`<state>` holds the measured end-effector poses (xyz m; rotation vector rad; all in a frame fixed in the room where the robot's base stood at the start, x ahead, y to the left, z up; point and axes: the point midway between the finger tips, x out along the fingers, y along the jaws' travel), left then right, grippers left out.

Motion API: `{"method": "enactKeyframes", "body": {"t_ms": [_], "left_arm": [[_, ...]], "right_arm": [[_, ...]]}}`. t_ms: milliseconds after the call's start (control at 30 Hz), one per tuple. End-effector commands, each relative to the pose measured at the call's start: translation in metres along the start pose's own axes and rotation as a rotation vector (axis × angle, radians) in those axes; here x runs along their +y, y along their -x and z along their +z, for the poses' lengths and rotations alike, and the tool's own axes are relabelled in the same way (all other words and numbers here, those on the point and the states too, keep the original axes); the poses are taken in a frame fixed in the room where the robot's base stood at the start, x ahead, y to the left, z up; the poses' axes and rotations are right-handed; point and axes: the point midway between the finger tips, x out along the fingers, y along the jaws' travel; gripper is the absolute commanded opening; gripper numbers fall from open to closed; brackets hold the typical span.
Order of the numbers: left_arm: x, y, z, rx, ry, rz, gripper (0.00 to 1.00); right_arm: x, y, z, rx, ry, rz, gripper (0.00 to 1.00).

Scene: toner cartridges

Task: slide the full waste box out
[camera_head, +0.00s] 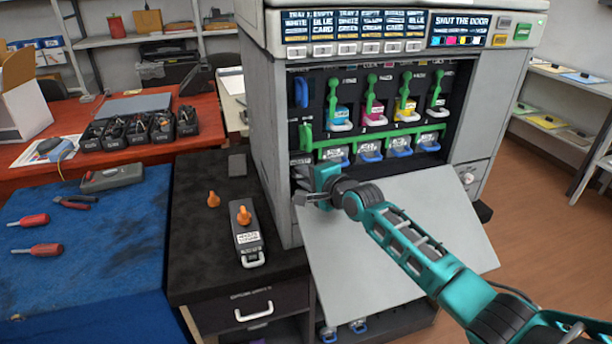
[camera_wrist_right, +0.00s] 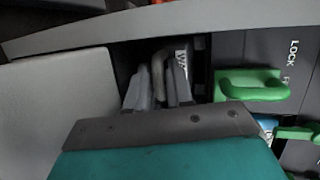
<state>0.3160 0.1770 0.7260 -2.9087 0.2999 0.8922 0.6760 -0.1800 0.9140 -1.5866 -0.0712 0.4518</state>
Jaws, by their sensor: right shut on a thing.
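The waste box (camera_wrist_right: 182,65) sits in the lower left bay of the open printer. In the right wrist view part of its label and its pale loop handle (camera_wrist_right: 158,72) show. My right gripper (camera_wrist_right: 155,90) is shut on this handle, with its fingers on either side of the loop. In the head view my right gripper (camera_head: 312,198) is at the bay's front, and it hides most of the box. A green lock lever (camera_wrist_right: 250,86) is just right of the box. My left gripper is not in view.
The printer's open door (camera_head: 400,240) slopes out below my right arm. Green levers and coloured toner cartridges (camera_head: 373,115) fill the bays. On the dark cabinet (camera_head: 195,260) to the left stand a grey box (camera_head: 247,245) with an orange cap and a loose orange cap (camera_head: 213,199).

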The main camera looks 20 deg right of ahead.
Motion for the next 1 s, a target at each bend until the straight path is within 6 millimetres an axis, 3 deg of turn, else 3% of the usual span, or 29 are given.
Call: {"method": "enactKeyframes", "body": {"t_ms": [367,867,1000], "left_arm": [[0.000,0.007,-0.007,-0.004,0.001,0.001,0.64],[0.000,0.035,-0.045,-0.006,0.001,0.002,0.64],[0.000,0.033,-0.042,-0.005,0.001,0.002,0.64]], "right_arm": [[0.000,0.005,0.004,-0.003,0.003,0.006,0.00],[0.016,0.056,0.019,-0.003,0.005,0.013,0.00],[0.024,0.070,0.024,-0.004,0.005,0.012,0.00]]}}
